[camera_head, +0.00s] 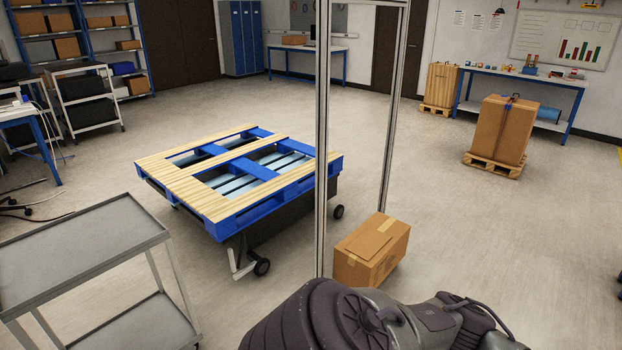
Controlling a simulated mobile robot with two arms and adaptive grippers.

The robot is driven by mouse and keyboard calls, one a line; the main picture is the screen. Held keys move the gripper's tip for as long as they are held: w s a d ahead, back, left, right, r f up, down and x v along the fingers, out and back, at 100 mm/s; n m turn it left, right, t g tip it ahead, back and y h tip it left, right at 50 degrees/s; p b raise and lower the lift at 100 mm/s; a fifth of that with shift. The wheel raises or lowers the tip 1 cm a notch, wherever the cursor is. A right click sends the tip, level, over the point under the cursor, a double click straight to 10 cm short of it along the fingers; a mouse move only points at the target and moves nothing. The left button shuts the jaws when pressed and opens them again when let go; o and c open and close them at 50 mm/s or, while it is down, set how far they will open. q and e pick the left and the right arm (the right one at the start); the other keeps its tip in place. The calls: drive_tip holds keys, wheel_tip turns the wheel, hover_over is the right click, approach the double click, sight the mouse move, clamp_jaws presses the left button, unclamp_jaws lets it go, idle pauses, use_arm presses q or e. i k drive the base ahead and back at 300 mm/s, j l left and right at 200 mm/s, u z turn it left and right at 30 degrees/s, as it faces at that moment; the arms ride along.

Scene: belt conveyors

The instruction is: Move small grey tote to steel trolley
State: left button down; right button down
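The steel trolley (82,250) stands at the lower left, cut off by the picture's edge. Its grey top is bare where it shows, and part of a lower shelf is in view below it. I cannot make out a small grey tote in the head view. A dark arm link of mine crosses the bottom centre and right. Neither of my grippers is in view, so I cannot tell what they hold.
A blue and wooden pallet (183,186) rests on a wheeled base in the middle. An aluminium frame post (321,130) rises beside it. A cardboard box (368,252) sits on the floor right of the post. Open floor (510,235) lies to the right.

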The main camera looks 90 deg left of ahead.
sight(84, 254)
drive_tip(key=u, duration=2.85)
drive_tip(key=j+u, duration=0.1)
drive_tip(key=u, duration=0.3)
drive_tip(key=i+u, duration=0.15)
drive_tip(key=u, duration=0.2)
drive_tip(key=i+j+u, duration=0.1)
drive_tip(key=u, duration=0.3)
drive_tip(key=i+j, duration=0.15)
drive_tip(key=i, duration=0.4)
drive_tip(key=i+j, duration=0.2)
drive_tip(key=i, duration=0.3)
drive_tip(key=i+j, duration=0.15)
drive_tip(key=i, duration=0.4)
drive_tip(key=i+j, duration=0.2)
drive_tip(key=i, duration=0.3)
